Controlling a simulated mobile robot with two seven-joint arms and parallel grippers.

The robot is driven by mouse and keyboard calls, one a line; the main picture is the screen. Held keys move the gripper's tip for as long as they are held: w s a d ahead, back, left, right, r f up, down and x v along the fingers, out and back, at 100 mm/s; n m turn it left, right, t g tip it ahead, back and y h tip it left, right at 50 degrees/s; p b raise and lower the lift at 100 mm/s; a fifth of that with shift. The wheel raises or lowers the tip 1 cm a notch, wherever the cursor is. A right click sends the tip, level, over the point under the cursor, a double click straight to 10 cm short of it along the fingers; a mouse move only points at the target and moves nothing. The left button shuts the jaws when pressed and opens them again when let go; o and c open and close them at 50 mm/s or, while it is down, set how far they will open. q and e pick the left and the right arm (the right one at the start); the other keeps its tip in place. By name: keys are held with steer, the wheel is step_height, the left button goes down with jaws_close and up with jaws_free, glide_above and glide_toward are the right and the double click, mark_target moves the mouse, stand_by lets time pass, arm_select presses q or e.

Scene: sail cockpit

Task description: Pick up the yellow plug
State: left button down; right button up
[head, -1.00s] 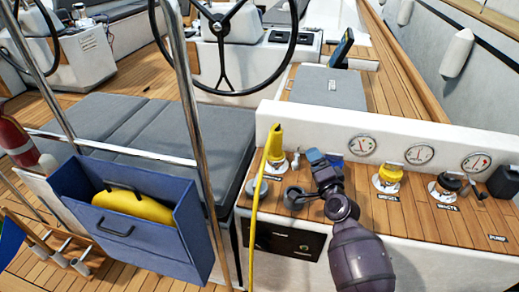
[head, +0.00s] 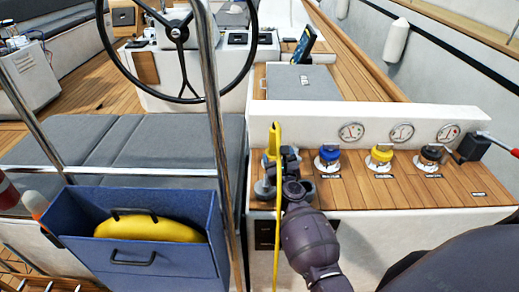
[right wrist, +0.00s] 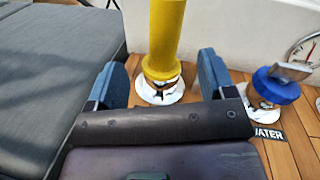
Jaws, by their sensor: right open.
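The yellow plug (head: 273,140) stands upright at the left end of the wooden console, its yellow cable (head: 277,255) hanging down the front. In the right wrist view the yellow plug (right wrist: 165,40) rises from a white base fitting (right wrist: 160,92). My right gripper (head: 285,168) is open, close in front of the plug. In the wrist view its two blue fingers stand left and right of the plug's lower part, with visible gaps. The gripper partly hides the plug's base in the head view. My left gripper is not in view.
A blue cap (head: 328,160) marked WATER, a yellow cap (head: 381,157) and a black cap (head: 430,156) line the console to the right. A white upright panel with gauges (head: 402,133) stands behind. A steel rail (head: 216,130) and a blue box (head: 150,235) are left.

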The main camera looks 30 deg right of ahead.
mark_target(277, 143)
steer(key=w+m, duration=0.1)
steer(key=w+d+m, duration=0.1)
steer(key=w+d+m+b, duration=0.1)
steer(key=w, duration=0.1)
steer(key=shift+d+f+m+h, duration=0.25)
steer(key=shift+f+m+h, duration=0.05)
steer(key=shift+m, duration=0.1)
steer(key=shift+x, duration=0.8)
steer(key=b+x, duration=0.1)
steer(key=x, duration=0.3)
steer(key=shift+w, duration=0.1)
steer(key=shift+w+r, duration=0.15)
steer(key=shift+w, duration=0.05)
steer(key=c, duration=1.2)
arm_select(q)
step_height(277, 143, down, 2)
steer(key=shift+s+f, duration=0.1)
